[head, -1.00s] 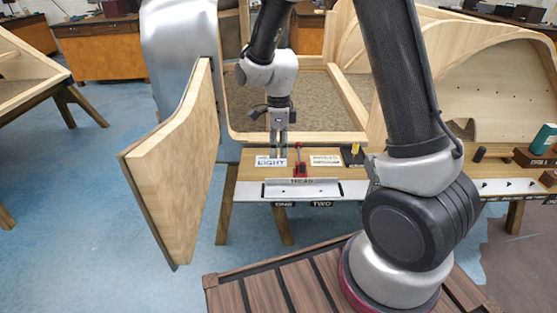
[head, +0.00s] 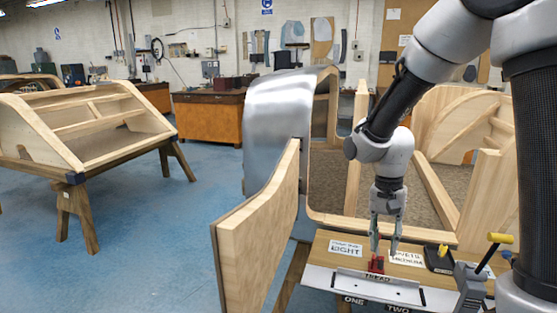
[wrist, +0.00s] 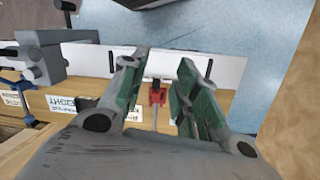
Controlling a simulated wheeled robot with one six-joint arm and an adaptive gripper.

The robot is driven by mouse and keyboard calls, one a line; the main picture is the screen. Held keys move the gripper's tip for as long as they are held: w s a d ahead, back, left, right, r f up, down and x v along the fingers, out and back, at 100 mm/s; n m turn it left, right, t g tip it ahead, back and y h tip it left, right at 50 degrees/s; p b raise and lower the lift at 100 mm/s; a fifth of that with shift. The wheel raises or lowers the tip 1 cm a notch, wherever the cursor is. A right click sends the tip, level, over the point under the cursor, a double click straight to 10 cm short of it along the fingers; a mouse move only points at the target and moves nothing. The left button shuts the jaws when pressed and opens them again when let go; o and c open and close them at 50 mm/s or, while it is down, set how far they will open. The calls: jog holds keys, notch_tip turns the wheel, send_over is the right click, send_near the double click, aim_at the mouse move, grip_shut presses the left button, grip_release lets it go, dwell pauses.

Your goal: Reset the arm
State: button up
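My gripper (head: 386,246) hangs fingers-down above the wooden bench. Its two fingers stand apart, and nothing shows held between them. In the wrist view my gripper (wrist: 163,100) shows green-faced fingers with a gap between them. A small red tool (head: 376,264) is on the bench just below the fingers, near the "THREAD" label. In the wrist view the red tool (wrist: 157,97) shows through the gap, beyond the fingers; I cannot tell whether they touch it. My arm reaches in from the upper right.
White cards reading "EIGHT" (head: 346,248) and partly hidden text (head: 407,258) lie on the bench. A grey vise (head: 470,285) with yellow-ended handle stands at right. A curved wooden panel (head: 262,225) stands left. Blue floor (head: 190,235) is open further left, before a wooden frame (head: 95,122).

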jog(key=s+d+r+n+t, duration=0.3)
jog(key=s+d+r, duration=0.2)
jog(key=s+r, duration=0.2)
jog(key=s+d+r+n+t, duration=0.3)
jog(key=s+d+r, duration=0.1)
jog(key=s+r, duration=0.4)
notch_tip(320, 180, up, 2)
jog(key=shift+s+d+r, duration=0.2)
jog(key=shift+d+r, duration=0.05)
jog(key=shift+d, duration=0.1)
